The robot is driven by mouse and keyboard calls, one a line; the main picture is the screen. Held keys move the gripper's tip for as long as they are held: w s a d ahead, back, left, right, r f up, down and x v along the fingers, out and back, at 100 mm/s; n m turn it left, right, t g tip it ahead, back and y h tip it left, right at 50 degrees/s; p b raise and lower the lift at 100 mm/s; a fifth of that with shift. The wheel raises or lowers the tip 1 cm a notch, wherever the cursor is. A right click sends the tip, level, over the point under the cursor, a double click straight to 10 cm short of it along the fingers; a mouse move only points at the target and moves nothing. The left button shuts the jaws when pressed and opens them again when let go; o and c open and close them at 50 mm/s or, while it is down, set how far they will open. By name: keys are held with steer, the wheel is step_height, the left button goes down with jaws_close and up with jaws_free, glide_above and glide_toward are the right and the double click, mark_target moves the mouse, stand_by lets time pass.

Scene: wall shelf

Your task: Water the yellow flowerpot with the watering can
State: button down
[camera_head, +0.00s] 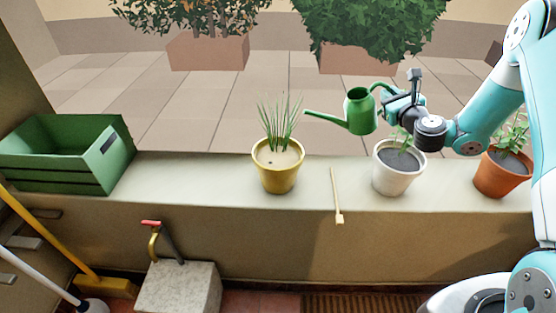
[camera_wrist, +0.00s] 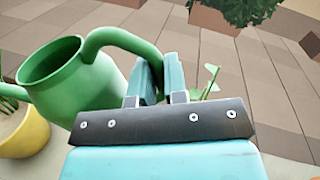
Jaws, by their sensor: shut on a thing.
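The green watering can (camera_head: 359,112) is held in the air above the wall ledge, between the yellow and white pots. Its spout points left, and the tip is a little right of the plant in the yellow flowerpot (camera_head: 278,178). The can looks about upright or only slightly tilted, and no water shows. My gripper (camera_head: 385,93) is shut on the can's handle at its right side. In the wrist view, the can (camera_wrist: 75,85) is at the left with its handle between the gripper fingers (camera_wrist: 160,80). The yellow flowerpot (camera_wrist: 25,135) shows partly at the left edge there.
A white pot (camera_head: 398,179) stands below my gripper, and a terracotta pot (camera_head: 499,178) is further right. A small pale stick-like tool (camera_head: 337,196) lies on the ledge (camera_head: 220,185). A green crate (camera_head: 110,165) stands at the left end.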

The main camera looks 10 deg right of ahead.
mark_target(374, 108)
steer(key=shift+a+f+b, duration=0.3)
steer(key=shift+a+b, duration=0.05)
steer(key=shift+b, duration=0.2)
steer(key=shift+a+f+n+b, duration=0.4)
steer(key=shift+n+b, duration=0.1)
steer(key=shift+b, duration=0.25)
steer(key=shift+a+f+b, duration=0.25)
steer(key=shift+b, duration=0.15)
steer(key=shift+a+f+n+b, duration=0.3)
steer(key=shift+f+n+b, duration=0.05)
steer(key=shift+n+b, duration=0.2)
steer(key=shift+a+r+n, duration=0.15)
steer(key=shift+a+n, duration=0.2)
steer(key=shift+a, duration=0.35)
steer(key=shift+a+r+n+b, duration=0.25)
steer(key=shift+a+n, duration=0.25)
steer(key=shift+a, duration=0.3)
stand_by(0.6)
